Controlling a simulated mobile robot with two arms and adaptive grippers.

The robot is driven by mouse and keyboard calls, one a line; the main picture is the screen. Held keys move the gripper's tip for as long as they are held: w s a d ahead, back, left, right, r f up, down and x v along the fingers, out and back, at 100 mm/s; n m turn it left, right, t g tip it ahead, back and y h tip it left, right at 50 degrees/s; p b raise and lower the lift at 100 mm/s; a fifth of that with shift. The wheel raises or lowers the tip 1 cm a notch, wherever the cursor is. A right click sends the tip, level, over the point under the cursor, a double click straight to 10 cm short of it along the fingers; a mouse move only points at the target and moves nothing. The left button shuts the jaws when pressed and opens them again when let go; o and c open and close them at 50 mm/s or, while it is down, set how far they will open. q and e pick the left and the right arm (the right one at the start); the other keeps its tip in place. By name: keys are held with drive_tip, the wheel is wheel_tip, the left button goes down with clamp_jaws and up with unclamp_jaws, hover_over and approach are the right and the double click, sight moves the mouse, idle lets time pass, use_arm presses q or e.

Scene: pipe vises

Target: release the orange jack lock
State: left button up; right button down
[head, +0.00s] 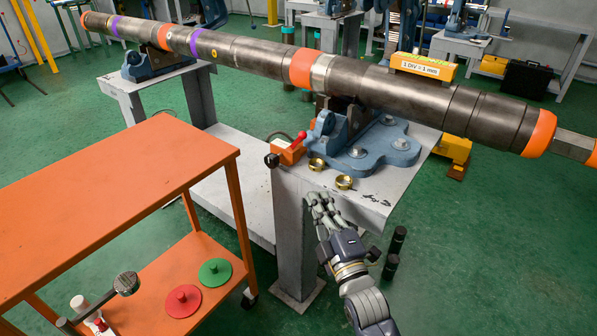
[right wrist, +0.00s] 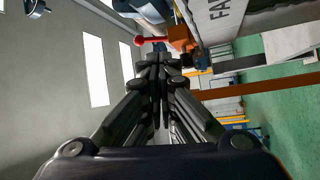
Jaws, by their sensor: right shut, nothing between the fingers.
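The orange jack lock (head: 288,153) is a small orange block at the left front corner of the grey vise stand. A red-tipped lever (head: 299,140) slants up from it, and a black knob sits at its left end. In the right wrist view the orange block (right wrist: 181,38) and red lever (right wrist: 150,40) show just beyond my fingertips, toward the top. My right gripper (head: 318,200) is shut and empty, in front of the stand, below and right of the lock and apart from it. It also shows in the right wrist view (right wrist: 160,62). My left gripper is not seen.
A blue vise (head: 375,145) on the stand (head: 380,195) carries a long pipe (head: 245,55). Two brass rings (head: 344,182) lie near the stand's front edge. An orange cart (head: 110,190) stands at left. Black cylinders (head: 391,265) stand on the green floor, right of my gripper.

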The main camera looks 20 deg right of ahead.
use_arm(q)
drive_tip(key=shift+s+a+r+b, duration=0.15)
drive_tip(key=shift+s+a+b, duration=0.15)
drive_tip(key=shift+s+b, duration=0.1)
use_arm(e)
drive_tip(key=shift+s+r+t, duration=0.25)
drive_tip(key=shift+s+r, duration=0.05)
drive_tip(key=shift+r, duration=0.3)
drive_tip(key=shift+s+r+t, duration=0.25)
drive_tip(key=shift+s+r, duration=0.05)
drive_tip(key=shift+r, duration=0.3)
approach(298, 140)
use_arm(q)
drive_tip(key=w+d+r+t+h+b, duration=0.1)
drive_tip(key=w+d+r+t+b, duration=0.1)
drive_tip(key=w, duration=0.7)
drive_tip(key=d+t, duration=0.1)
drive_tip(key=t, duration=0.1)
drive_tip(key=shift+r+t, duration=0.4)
use_arm(e)
drive_tip(key=w+r, duration=0.3)
drive_tip(key=w, duration=0.1)
drive_tip(key=shift+w+a+r, duration=0.25)
drive_tip(key=shift+w+r, duration=0.1)
drive_tip(key=shift+w, duration=0.05)
